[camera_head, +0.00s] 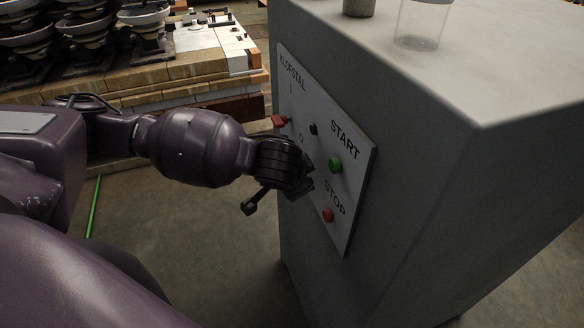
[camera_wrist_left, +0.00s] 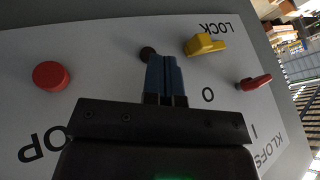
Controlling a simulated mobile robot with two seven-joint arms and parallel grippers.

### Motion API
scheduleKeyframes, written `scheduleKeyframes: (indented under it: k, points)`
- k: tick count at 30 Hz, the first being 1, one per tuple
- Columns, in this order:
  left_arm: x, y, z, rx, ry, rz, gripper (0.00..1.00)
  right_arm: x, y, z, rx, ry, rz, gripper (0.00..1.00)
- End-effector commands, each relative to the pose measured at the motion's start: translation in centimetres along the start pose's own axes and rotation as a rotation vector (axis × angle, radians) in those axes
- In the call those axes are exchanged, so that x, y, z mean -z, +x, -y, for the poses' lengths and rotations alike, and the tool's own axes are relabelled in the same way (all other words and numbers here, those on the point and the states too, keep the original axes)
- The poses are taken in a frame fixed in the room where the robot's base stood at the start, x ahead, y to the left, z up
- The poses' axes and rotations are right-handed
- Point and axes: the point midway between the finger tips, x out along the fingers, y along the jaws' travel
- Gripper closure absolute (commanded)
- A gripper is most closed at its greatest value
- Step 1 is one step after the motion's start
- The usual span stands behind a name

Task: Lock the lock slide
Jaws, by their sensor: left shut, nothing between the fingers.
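The lock slide is a yellow piece (camera_wrist_left: 205,44) beside the upside-down word LOCK in the left wrist view, on the white control panel (camera_wrist_left: 80,35). I do not see it in the head view, where my left gripper hides part of the panel. My left gripper (camera_head: 306,183) is close in front of the panel in the head view. Its blue fingers (camera_wrist_left: 166,80) are together and empty in the wrist view, below and left of the yellow slide and apart from it. Whether the fingertips touch the panel I cannot tell. My right gripper is not in view.
The panel is on a grey cabinet (camera_head: 430,190). It carries a red lever (camera_head: 279,120), a green START button (camera_head: 336,165), a red STOP button (camera_head: 328,215) and a dark knob (camera_wrist_left: 147,53) near my fingertips. A clear cup (camera_head: 420,25) stands on top. Insulators stand at back left.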

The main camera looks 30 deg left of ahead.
Motion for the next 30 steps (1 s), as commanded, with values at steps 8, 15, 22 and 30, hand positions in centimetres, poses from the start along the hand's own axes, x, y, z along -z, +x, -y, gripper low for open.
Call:
scheduleKeyframes:
  k: [8, 15, 22, 30]
  points:
    - [0.1, 3.4, 1.9, 0.005, 0.0, 0.0, 1.0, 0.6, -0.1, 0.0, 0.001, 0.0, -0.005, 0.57]
    - [0.1, 4.3, 3.4, 0.002, 0.0, -0.001, 1.0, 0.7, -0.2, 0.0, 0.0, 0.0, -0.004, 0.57]
    - [0.0, 4.5, 3.6, 0.001, 0.0, -0.001, 1.0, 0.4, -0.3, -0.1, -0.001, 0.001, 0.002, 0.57]
    - [0.1, 4.6, 4.0, 0.0, -0.002, 0.0, 1.0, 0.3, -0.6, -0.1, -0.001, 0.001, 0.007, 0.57]
